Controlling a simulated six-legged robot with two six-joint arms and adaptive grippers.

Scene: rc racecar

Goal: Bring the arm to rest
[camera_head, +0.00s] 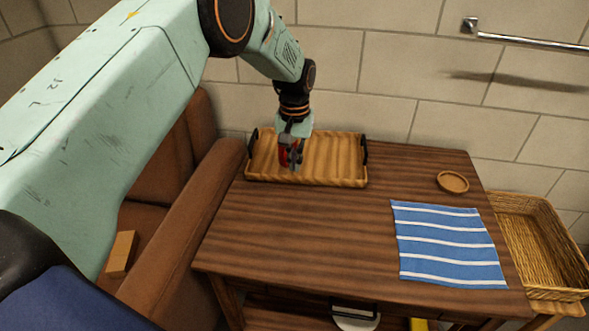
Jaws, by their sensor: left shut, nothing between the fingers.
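My left arm comes in from the left and reaches over the wooden table (300,225). My left gripper (292,160) points down over the wooden tray (335,160) at the back left of the table. The gripper is shut and holds nothing. Something red shows at the fingers; I cannot tell whether it is part of the gripper or a thing in the tray behind it. The tray has dark handles at both ends, and the gripper hides part of its inside. My right gripper is not in view.
A blue cloth with white stripes (447,243) lies at the table's right front. A small round wooden dish (453,182) stands behind it. A wicker basket (537,240) is right of the table. A brown sofa (180,220) stands at the left. A tiled wall (400,85) with a metal rail (530,42) is behind.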

